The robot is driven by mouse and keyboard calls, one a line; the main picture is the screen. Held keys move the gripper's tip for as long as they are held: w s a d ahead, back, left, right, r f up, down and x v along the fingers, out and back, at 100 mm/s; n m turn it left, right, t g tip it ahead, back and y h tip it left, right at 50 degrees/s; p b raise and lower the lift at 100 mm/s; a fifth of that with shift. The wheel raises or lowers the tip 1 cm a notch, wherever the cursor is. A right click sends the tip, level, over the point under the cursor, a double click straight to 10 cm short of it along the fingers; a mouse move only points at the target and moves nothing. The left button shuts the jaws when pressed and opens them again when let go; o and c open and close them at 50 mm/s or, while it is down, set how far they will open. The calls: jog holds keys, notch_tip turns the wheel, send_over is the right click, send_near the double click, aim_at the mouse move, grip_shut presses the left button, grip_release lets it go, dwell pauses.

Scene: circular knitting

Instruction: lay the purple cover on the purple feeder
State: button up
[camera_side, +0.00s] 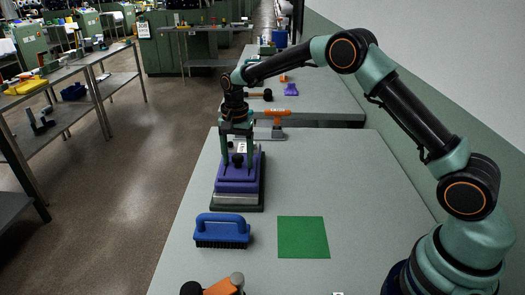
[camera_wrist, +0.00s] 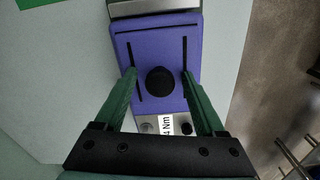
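The purple cover (camera_side: 237,174), with a round black knob (camera_wrist: 160,80) on top, lies flat on the purple feeder (camera_side: 236,187). The feeder sits on a metal block with a dark base. In the wrist view the purple cover (camera_wrist: 158,42) shows dark lines along its top, and I cannot see a clear seam between cover and feeder there. My gripper (camera_side: 237,154) points down over the cover. In the wrist view its green fingers (camera_wrist: 159,73) stand on both sides of the knob, with a gap on each side. The gripper is open and holds nothing.
A blue brush (camera_side: 222,229) stands nearer the camera, with a green square (camera_side: 302,237) to its right. An orange-handled tool (camera_side: 276,114) lies behind the feeder. Another orange and black tool (camera_side: 217,287) is at the front edge. The table right of the feeder is clear.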

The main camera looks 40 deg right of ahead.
aim_at(237, 156)
jog(key=s+d+r+n+t, duration=0.1)
jog(key=s+r, duration=0.2)
jog(key=r, duration=0.6)
jog(key=s+r+n+t, duration=0.1)
jog(key=s+r+n, duration=0.1)
jog(key=r, duration=0.8)
jog(key=s+d+f+n+t, duration=0.1)
jog(key=s+n, duration=0.3)
jog(key=s, duration=0.6)
jog(key=s+d+f+n+t, duration=0.1)
jog(key=s+n, duration=0.3)
jog(key=s, duration=0.6)
jog(key=shift+f+t, duration=0.15)
jog(key=shift+t, duration=0.65)
